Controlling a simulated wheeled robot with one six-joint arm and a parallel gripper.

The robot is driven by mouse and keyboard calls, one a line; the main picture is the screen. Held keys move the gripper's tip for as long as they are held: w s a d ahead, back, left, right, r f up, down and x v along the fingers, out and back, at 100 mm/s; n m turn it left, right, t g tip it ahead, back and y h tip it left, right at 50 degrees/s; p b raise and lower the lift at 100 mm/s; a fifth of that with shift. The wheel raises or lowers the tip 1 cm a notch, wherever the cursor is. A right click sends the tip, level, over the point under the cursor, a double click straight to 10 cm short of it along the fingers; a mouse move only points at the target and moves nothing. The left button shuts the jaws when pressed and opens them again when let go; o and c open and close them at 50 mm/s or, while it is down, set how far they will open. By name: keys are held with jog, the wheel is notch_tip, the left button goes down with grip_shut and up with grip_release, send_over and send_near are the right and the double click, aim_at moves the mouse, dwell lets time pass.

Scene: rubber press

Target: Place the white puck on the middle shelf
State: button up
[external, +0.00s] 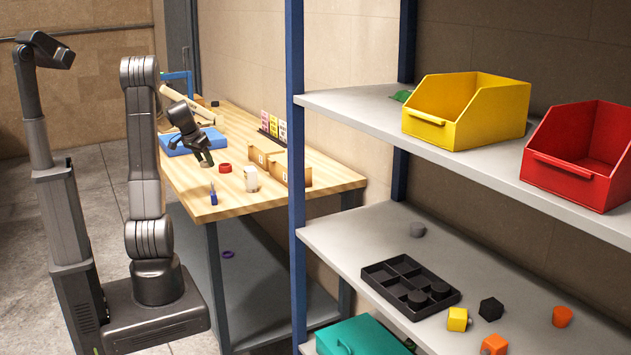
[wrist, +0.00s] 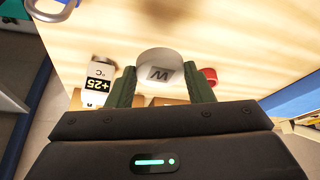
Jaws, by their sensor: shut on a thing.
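My gripper (external: 205,160) is over the wooden table in the external view. In the wrist view its green fingers (wrist: 162,88) are shut on the white puck (wrist: 158,66), which has a "W" on its face. The puck is between the fingertips, above the tabletop; I cannot make it out in the external view.
A blue upright (external: 295,200) stands between table and shelves.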

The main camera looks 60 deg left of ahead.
jog(key=w+d+r+m+h+b, duration=0.15)
jog(key=w+d, duration=0.25)
jog(key=d, duration=0.9)
jog(key=w+d+r+m, duration=0.15)
jog(key=w+d, duration=0.25)
jog(key=d, duration=0.9)
jog(key=s+d+r+m+h+b, duration=0.1)
jog(key=s+d+r+m, duration=0.15)
jog(key=d, duration=1.05)
jog(key=s+d+r+m+h+b, duration=0.1)
jog(key=s+d+r+m, duration=0.2)
jog(key=d, duration=0.9)
jog(key=m+g+h+p, duration=0.1)
jog(key=m+h+p, duration=0.1)
jog(key=m+p, duration=0.5)
send_over(389, 245)
jog(key=a+p, duration=0.1)
jog(key=p, duration=0.1)
notch_tip(389, 245, down, 10)
jog(key=n, duration=0.2)
jog(key=f, duration=0.5)
jog(key=s+f+p, duration=0.1)
jog(key=f, duration=0.1)
jog(key=shift+f, duration=0.4)
jog(key=shift+f+b, duration=0.4)
jog(key=o, duration=1)
jog(key=shift+r, duration=0.1)
jog(key=shift+c, duration=0.2)
